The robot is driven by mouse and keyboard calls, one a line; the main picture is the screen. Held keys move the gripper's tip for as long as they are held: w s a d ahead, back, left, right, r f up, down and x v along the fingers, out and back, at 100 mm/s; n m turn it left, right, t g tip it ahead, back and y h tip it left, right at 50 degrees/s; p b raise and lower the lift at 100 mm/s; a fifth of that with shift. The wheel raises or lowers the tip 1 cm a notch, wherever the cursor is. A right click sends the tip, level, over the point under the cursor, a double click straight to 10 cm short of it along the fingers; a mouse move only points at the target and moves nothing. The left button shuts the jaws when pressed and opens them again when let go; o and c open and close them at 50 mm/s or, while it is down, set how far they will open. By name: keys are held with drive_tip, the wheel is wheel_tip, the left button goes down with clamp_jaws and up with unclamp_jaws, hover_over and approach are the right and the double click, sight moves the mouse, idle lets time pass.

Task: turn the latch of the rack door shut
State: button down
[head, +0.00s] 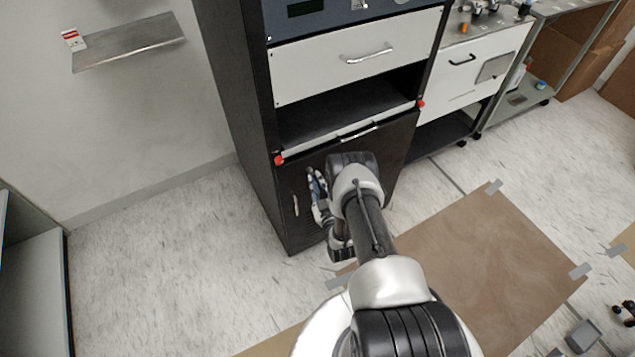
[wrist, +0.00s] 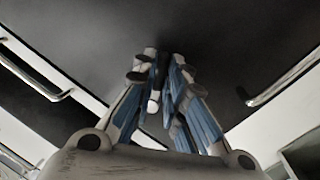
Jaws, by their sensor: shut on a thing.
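The black rack door (head: 398,148) is the lower front of the tall dark rack, and it looks closed or nearly so. My gripper (head: 314,182) is at the left part of the door, its fingers against or very near the dark face. In the wrist view my gripper (wrist: 162,68) has its blue-and-grey fingers drawn together on a small dark piece with a pale end, which appears to be the latch (wrist: 154,100). The fingers hide most of the latch, so its angle cannot be told. In the head view my arm covers part of the door.
A pale upright handle (head: 296,204) is on the door left of my gripper. Above is an open shelf bay with a pale front bar (head: 345,135) and red end pieces. A white drawer (head: 360,55) is higher. Floor to the left is clear; a brown mat (head: 490,250) lies right.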

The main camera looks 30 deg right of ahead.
drive_tip(key=m, duration=0.1)
drive_tip(key=a+m+p, duration=0.1)
drive_tip(key=m, duration=0.1)
drive_tip(key=m+g, duration=0.1)
drive_tip(key=shift+a+m+y, duration=0.3)
drive_tip(key=shift+a, duration=0.1)
drive_tip(key=c, duration=1.6)
unclamp_jaws()
drive_tip(key=shift+c, duration=0.2)
drive_tip(key=s+a+r, duration=0.1)
drive_tip(key=s+a, duration=0.1)
drive_tip(key=s, duration=0.9)
drive_tip(key=shift+s, duration=0.4)
